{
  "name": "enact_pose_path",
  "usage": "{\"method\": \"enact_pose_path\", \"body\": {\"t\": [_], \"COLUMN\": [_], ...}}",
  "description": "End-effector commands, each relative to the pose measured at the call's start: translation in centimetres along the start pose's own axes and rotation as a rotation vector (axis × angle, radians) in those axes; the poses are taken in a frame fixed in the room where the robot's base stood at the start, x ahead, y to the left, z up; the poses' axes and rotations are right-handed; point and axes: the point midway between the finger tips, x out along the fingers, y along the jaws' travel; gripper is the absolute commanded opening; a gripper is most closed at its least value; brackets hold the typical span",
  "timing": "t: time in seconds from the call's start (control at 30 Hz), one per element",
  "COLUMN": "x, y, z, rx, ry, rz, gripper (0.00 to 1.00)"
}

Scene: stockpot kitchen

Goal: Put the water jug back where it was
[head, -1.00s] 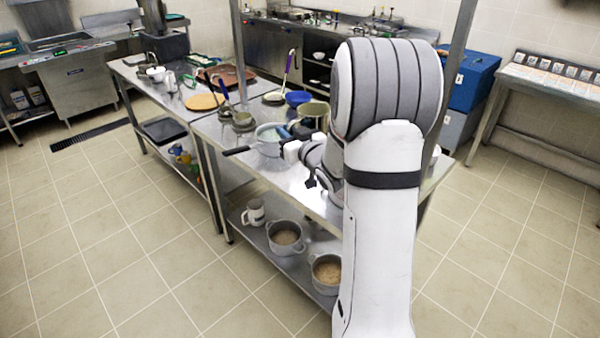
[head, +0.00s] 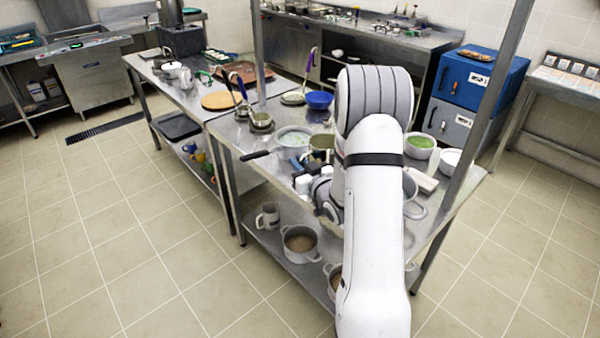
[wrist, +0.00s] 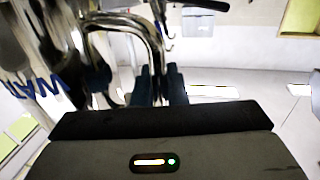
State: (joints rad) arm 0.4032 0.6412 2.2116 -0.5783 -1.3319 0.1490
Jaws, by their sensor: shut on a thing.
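The water jug (wrist: 62,62) is shiny metal with blue lettering, partly readable as "WAT", at the left of the wrist view. Its bent metal handle (wrist: 128,24) runs down to my gripper (wrist: 160,84), whose dark fingers are shut on it. The jug looks tilted in that view. I cannot make out the jug clearly there.
The floor at left is clear.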

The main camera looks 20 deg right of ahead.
Motion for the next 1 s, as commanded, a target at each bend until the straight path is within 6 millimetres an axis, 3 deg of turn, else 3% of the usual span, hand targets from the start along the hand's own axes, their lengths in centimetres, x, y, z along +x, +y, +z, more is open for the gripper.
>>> {"method": "enact_pose_path", "body": {"t": [0.23, 0.7, 0.73, 1.0], "x": [-0.1, -0.2, -0.2, -0.2], "y": [0.2, 0.4, 0.4, 0.4], "z": [3.1, 3.8, 3.7, 3.7], "rx": [0.001, -0.001, 0.001, 0.001], "ry": [-0.001, 0.001, -0.001, -0.001], "rz": [0.005, 0.007, 0.008, 0.008], "gripper": [0.00, 0.00, 0.14, 0.34]}}
